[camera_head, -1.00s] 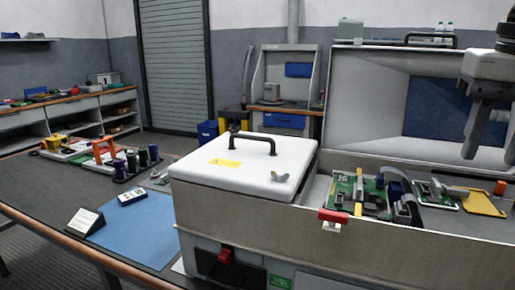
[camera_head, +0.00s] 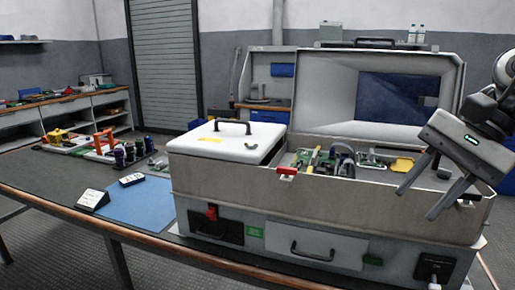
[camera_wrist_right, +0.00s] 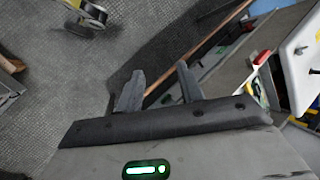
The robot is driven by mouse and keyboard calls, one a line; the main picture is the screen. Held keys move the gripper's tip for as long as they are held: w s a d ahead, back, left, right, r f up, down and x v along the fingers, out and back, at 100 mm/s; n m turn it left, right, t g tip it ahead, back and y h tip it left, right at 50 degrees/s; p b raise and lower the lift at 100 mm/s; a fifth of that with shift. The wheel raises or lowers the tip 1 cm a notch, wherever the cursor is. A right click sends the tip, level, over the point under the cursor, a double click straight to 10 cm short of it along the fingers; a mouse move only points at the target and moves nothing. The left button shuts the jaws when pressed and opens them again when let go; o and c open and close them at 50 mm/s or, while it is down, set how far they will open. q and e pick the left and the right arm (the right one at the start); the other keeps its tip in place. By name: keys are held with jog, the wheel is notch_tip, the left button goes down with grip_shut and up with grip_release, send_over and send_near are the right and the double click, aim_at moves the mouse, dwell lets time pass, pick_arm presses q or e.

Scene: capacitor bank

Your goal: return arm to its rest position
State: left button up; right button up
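My right gripper (camera_head: 418,203) is at the right of the head view, in front of the right end of the big grey case (camera_head: 330,205). Its two fingers point down and to the left, are spread apart, and hold nothing. In the right wrist view the gripper (camera_wrist_right: 158,88) also shows two separated fingers with only floor and the table edge beyond them. My left gripper is not in the head view.
The case's lid (camera_head: 316,90) stands open, with circuit boards (camera_head: 325,158) inside. A white cover (camera_head: 230,140) with a black handle closes its left part. The table's left side holds a blue mat (camera_head: 142,205) and several dark cylinders (camera_head: 120,157). Floor is free in front.

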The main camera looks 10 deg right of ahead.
jog(key=w+a+f+m+t+y+p, duration=0.1)
jog(key=w+a+f+m+t+y, duration=0.15)
jog(key=f+m+t, duration=1.05)
jog(key=w+a+f+m+t+y, duration=0.1)
jog(key=w+a+f+m+y, duration=0.35)
jog(key=m, duration=1.65)
jog(key=s+a+f+m+g+h, duration=0.2)
jog(key=s+a+f+m+h, duration=0.2)
jog(key=s+f+m, duration=0.3)
jog(key=s+a+f+m+g+h, duration=0.3)
jog(key=s+a+f+m+h, duration=0.2)
jog(key=f+m, duration=0.7)
jog(key=s+a+m, duration=0.2)
jog(key=m, duration=0.4)
jog(key=shift+f+p, duration=0.15)
jog(key=shift+p, duration=0.2)
